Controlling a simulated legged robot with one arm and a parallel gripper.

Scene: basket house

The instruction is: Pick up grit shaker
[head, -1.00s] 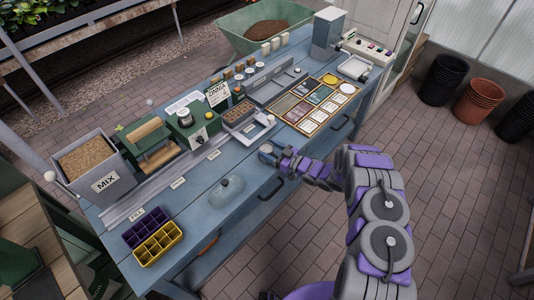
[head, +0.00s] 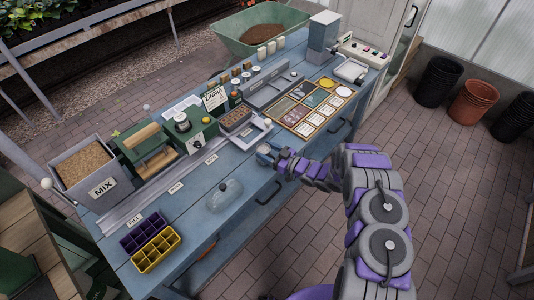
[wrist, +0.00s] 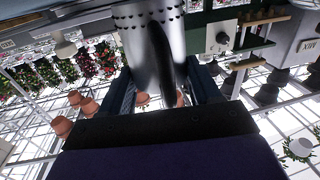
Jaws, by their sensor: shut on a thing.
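A shiny metal cylinder with rows of small dark holes, which I take to be the grit shaker (wrist: 150,42), stands between my gripper's dark fingers (wrist: 162,88) in the wrist view. My gripper is shut on it. In the head view my gripper (head: 268,154) is at the front part of the blue bench (head: 236,165), with the small grey shaker (head: 263,149) at its tip.
A framed card board (head: 310,106) lies right of my gripper. A clear dome (head: 224,195) and purple and yellow cell trays (head: 156,250) are to the left. A mix bin (head: 88,172) and green machines stand behind. The brick floor at right is clear up to the pots (head: 474,103).

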